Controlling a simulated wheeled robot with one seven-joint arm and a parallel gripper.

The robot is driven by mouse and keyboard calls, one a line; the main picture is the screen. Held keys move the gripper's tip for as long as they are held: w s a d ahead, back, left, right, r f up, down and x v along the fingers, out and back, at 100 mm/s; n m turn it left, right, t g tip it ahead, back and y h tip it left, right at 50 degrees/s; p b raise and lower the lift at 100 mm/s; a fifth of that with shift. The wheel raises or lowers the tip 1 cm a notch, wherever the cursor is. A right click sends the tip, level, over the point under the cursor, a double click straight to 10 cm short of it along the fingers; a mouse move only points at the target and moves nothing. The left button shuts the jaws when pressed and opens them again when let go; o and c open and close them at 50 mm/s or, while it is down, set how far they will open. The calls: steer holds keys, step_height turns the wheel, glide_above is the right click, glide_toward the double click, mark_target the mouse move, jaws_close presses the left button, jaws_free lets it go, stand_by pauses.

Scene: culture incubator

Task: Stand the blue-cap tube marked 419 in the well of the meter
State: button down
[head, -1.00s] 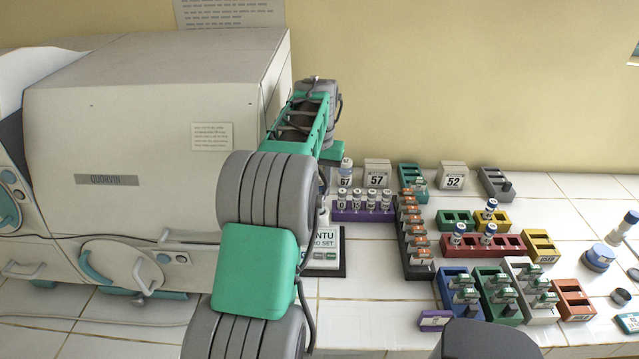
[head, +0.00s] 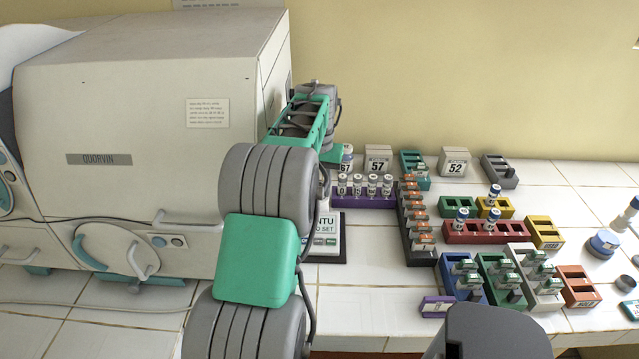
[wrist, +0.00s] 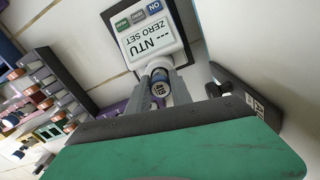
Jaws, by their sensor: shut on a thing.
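The meter (head: 329,234) is a white unit with an NTU / ZERO SET panel on a dark base, partly hidden behind my arm in the head view. It also shows in the wrist view (wrist: 146,34), with its buttons at the top. My gripper (wrist: 161,92) is shut on a tube with a blue cap (wrist: 160,88), seen end-on between the fingers. The mark on it is too small to read surely. The tube is at the near end of the meter; the well is hidden, and I cannot tell whether the tube is inside it. The head view hides my fingertips.
A purple rack (head: 365,202) of white-capped tubes and a black rack (head: 418,245) stand right of the meter. A red rack (head: 510,238) and a yellow rack (head: 507,212) hold other blue-cap tubes. A large incubator (head: 150,100) fills the left. Bare tiles (head: 370,300) lie in front.

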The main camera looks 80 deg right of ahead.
steer(key=shift+f, duration=0.4)
steer(key=c, duration=1.1)
jaws_free()
steer(key=shift+r, duration=0.1)
step_height(320, 180, up, 8)
steer(key=shift+f+b, duration=0.15)
steer(key=shift+b, duration=0.25)
